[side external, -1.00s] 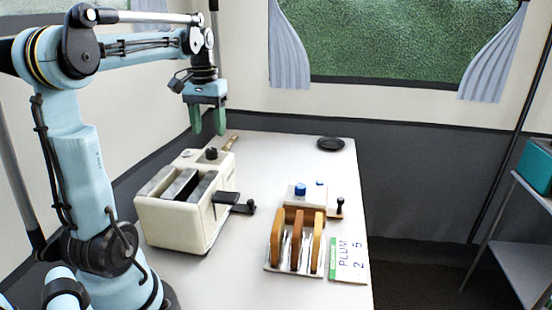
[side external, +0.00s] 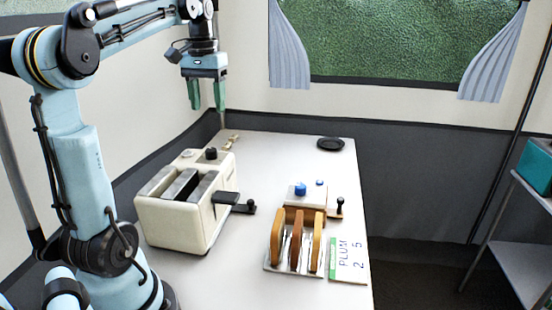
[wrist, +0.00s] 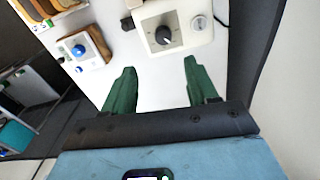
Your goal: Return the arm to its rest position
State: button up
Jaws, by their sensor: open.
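My gripper (side external: 206,95) is raised above the back left part of the white table (side external: 262,150), behind the toaster. Its two green fingers point down, apart, with nothing between them. In the wrist view my gripper (wrist: 160,85) is also open and empty, with bare table between its fingers. The cream toaster (side external: 190,205) stands on the table in front of and below my gripper. Its end with a dark knob (wrist: 165,32) shows at the top of the wrist view.
A rack with several bread slices (side external: 297,240) stands at the front right beside a card reading PLUM 2 5 (side external: 347,260). Behind it is a white box with a blue knob (side external: 300,190). A black disc (side external: 330,144) lies at the back. A metal shelf (side external: 520,240) stands right.

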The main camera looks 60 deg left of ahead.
jog(key=d+f+m+t, duration=0.2)
jog(key=d+f, duration=0.2)
jog(key=d, duration=0.4)
jog(key=d+f+m+t, duration=0.2)
jog(key=d+f, duration=0.3)
jog(key=d, duration=0.4)
jog(key=w+d+f+m+t, duration=0.1)
jog(key=d+f+m+t, duration=0.2)
jog(key=d+f, duration=0.2)
jog(key=shift+d+m, duration=0.4)
jog(key=shift+d, duration=1.35)
